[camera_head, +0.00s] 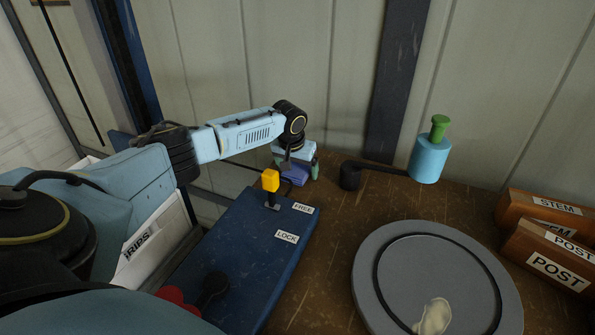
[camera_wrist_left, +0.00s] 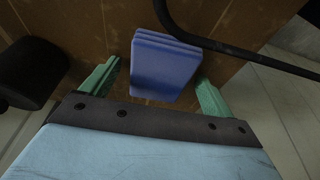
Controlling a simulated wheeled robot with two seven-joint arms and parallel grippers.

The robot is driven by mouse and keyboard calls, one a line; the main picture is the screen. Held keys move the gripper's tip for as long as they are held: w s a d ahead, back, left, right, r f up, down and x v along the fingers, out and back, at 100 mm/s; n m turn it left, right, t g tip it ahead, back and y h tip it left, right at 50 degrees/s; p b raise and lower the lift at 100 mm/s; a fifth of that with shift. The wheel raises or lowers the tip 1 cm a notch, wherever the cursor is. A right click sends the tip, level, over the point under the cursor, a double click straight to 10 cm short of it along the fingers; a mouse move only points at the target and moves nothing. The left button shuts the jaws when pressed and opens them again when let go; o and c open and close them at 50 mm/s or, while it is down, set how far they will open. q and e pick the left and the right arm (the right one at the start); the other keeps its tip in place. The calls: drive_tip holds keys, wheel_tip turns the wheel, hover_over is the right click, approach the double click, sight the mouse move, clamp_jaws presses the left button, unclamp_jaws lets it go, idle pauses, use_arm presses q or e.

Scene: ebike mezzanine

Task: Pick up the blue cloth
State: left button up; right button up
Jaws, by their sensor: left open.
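The blue cloth (camera_wrist_left: 166,62) is a folded, layered blue block on the brown bench top. In the head view only part of the blue cloth (camera_head: 294,175) shows below my left gripper (camera_head: 297,168). In the left wrist view the green fingers of my left gripper (camera_wrist_left: 157,82) are spread wide, one on each side of the cloth's near part. Gaps show between the fingers and the cloth, and the gripper holds nothing. My right gripper is not in view.
A blue panel (camera_head: 235,250) with a yellow-knobbed lever (camera_head: 270,182) lies just in front of the cloth. A black rod (camera_wrist_left: 225,47) runs close behind it. A light-blue cylinder (camera_head: 429,158), a grey round plate (camera_head: 385,290) and wooden bins (camera_head: 545,254) are to the right.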

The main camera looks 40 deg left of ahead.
sight(297, 168)
use_arm(q)
drive_tip(key=c, duration=1.1)
drive_tip(key=shift+o, duration=0.2)
drive_tip(key=shift+a+r, duration=0.1)
drive_tip(key=shift+r, duration=0.25)
wheel_tip(297, 168, up, 10)
drive_tip(key=shift+p, duration=0.4)
drive_tip(key=shift+f, duration=0.15)
